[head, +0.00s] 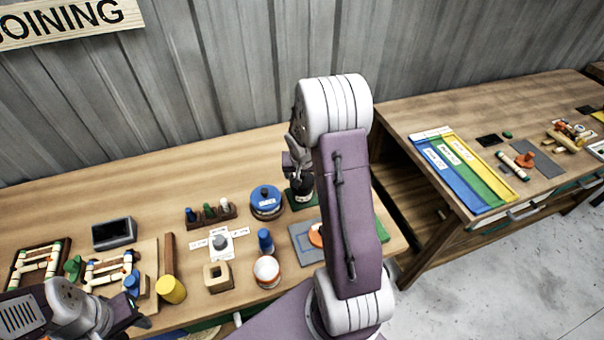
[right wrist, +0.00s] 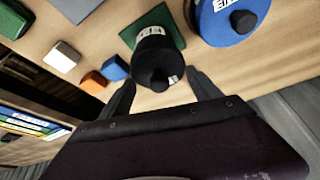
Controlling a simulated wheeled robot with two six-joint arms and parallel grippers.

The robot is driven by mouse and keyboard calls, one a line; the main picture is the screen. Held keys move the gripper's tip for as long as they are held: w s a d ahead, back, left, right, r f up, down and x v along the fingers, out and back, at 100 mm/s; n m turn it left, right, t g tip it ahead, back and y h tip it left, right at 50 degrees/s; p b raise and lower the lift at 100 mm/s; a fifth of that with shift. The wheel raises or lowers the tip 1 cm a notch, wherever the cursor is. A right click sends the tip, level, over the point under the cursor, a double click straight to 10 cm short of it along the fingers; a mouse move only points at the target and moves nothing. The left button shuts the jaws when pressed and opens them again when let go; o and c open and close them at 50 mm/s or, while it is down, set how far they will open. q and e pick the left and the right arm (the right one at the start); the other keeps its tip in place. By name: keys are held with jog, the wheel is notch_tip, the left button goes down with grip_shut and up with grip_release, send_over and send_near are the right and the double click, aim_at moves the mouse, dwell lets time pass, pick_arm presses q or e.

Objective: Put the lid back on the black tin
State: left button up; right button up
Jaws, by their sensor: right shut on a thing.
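The black tin (head: 302,194) with a white label stands on a green mat at the back right of the near bench. It also shows in the right wrist view (right wrist: 152,40), upper middle. My right gripper (head: 297,168) is above the tin, pointing down. In the right wrist view its two fingers (right wrist: 161,84) are on either side of the black lid (right wrist: 158,74), which has a dark knob, and are shut on it. The lid lines up over the tin; I cannot tell whether it touches the rim. My left gripper (head: 128,316) is at the lower left, its jaws unclear.
A blue round tin (head: 266,202) with a dark knob stands just left of the black tin. A rack of coloured pegs (head: 210,215), a blue bottle (head: 265,241) and an orange-white pot (head: 267,271) stand nearby. My right arm hides part of the bench.

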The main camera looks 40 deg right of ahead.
dwell(0.6)
jog(key=o, duration=1.4)
jog(key=shift+o, duration=0.3)
notch_tip(320, 180, up, 7)
jog(key=p, duration=0.5)
jog(key=shift+r+p, duration=0.1)
jog(key=shift+p, duration=0.3)
grip_shut()
jog(key=shift+f, duration=0.3)
dwell(0.4)
